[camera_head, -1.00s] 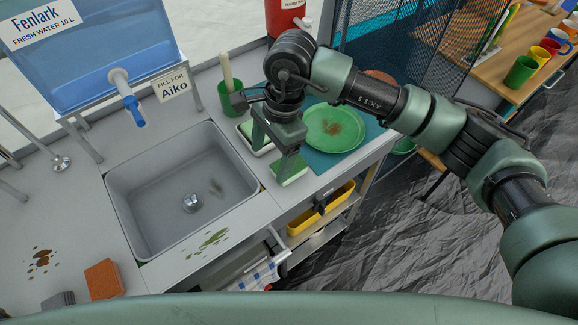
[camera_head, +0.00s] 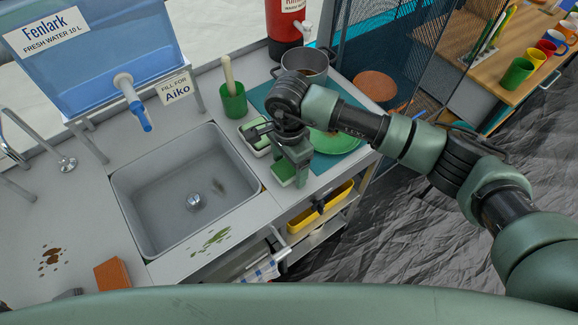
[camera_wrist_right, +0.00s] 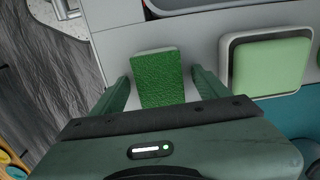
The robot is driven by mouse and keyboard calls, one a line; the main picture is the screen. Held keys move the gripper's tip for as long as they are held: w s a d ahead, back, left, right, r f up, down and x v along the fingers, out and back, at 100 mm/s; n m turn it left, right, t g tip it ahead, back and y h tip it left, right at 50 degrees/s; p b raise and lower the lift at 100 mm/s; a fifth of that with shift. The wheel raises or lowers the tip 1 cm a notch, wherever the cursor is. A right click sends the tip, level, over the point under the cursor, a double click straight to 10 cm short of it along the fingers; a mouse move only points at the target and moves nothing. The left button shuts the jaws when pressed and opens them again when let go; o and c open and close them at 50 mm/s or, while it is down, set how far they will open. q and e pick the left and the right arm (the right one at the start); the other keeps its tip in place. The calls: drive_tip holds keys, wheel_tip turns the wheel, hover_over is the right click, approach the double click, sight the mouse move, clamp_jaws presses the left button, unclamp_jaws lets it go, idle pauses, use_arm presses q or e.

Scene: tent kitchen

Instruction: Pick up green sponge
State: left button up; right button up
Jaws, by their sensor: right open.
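The green sponge (camera_head: 283,171) lies on the grey counter to the right of the sink, near the front edge. In the right wrist view, the sponge (camera_wrist_right: 158,72) shows as a textured green block between my fingers. My right gripper (camera_head: 291,170) is low over the sponge, pointing down and open. In the right wrist view, one finger of the gripper (camera_wrist_right: 163,88) is on each side of the sponge, with a gap on both sides. My gripper partly hides the sponge in the head view. My left gripper is not in view.
A green plate (camera_head: 335,142) lies on a teal mat to the right. The sink (camera_head: 185,190) is left. A green cup (camera_head: 233,103) and a pot (camera_head: 305,64) stand behind.

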sight(289, 166)
drive_tip(key=c, duration=1.5)
drive_tip(key=shift+r+b, duration=2.05)
drive_tip(key=shift+r, duration=8.05)
